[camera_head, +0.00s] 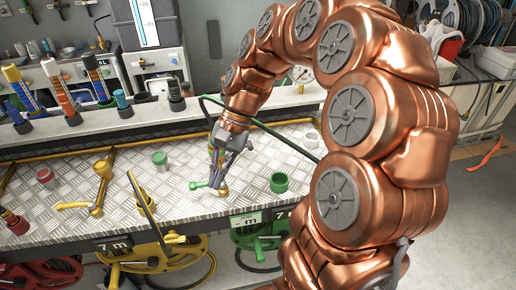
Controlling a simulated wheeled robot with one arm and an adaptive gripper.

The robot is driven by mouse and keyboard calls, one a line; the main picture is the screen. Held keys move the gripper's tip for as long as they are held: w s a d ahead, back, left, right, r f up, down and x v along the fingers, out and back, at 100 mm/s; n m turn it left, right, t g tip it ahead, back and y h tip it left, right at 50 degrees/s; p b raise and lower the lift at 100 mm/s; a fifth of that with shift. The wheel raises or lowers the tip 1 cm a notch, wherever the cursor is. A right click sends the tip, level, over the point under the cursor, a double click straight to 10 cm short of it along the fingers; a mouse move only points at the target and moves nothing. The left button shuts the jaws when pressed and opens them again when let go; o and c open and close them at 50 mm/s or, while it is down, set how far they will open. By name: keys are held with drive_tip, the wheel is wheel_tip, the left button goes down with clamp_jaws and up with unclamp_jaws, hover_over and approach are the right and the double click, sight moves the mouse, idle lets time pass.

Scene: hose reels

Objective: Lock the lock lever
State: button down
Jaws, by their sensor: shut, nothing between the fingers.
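A small green lever (199,185) with a rounded end stands out to the left of a brass-coloured fitting (223,191) on the metal tread-plate bench. It is the likely lock lever, but its locked state cannot be told. My gripper (217,174) points down right above the green lever and the fitting. Its fingers look shut and empty; whether they touch the lever cannot be told. My copper arm hides the bench's right part.
Green (279,182) and red (46,178) caps and a green-topped can (160,161) sit on the bench (185,205). Yellow (160,250) and green (258,238) hose reels hang below. Several coloured nozzles line the back ledge.

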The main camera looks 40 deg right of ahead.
drive_tip(key=w+d+m+y, duration=0.2)
drive_tip(key=w+d+m, duration=0.1)
drive_tip(key=w+d, duration=0.1)
drive_tip(key=m+t+y, duration=0.2)
drive_tip(key=m+t, duration=0.2)
drive_tip(key=m, duration=0.3)
hover_over(258, 156)
drive_tip(key=s+a, duration=0.1)
drive_tip(key=s, duration=0.1)
wheel_tip(258, 156, down, 3)
drive_tip(key=d+f+m+t, duration=0.1)
drive_tip(key=d, duration=0.2)
drive_tip(key=d+f+m, duration=0.1)
drive_tip(key=d, duration=0.2)
drive_tip(key=s+d+f+m+t, duration=0.1)
drive_tip(key=d, duration=0.2)
drive_tip(key=shift+s+d+f+m+t, duration=0.1)
drive_tip(key=shift+m+t, duration=0.2)
drive_tip(key=shift+m, duration=0.1)
drive_tip(key=shift+a+f+p, duration=0.25)
drive_tip(key=shift+a+p, duration=0.15)
drive_tip(key=shift+a, duration=0.15)
drive_tip(key=p+x, duration=0.2)
drive_tip(key=x, duration=0.7)
drive_tip(key=shift+r, duration=0.1)
drive_tip(key=shift+r, duration=0.15)
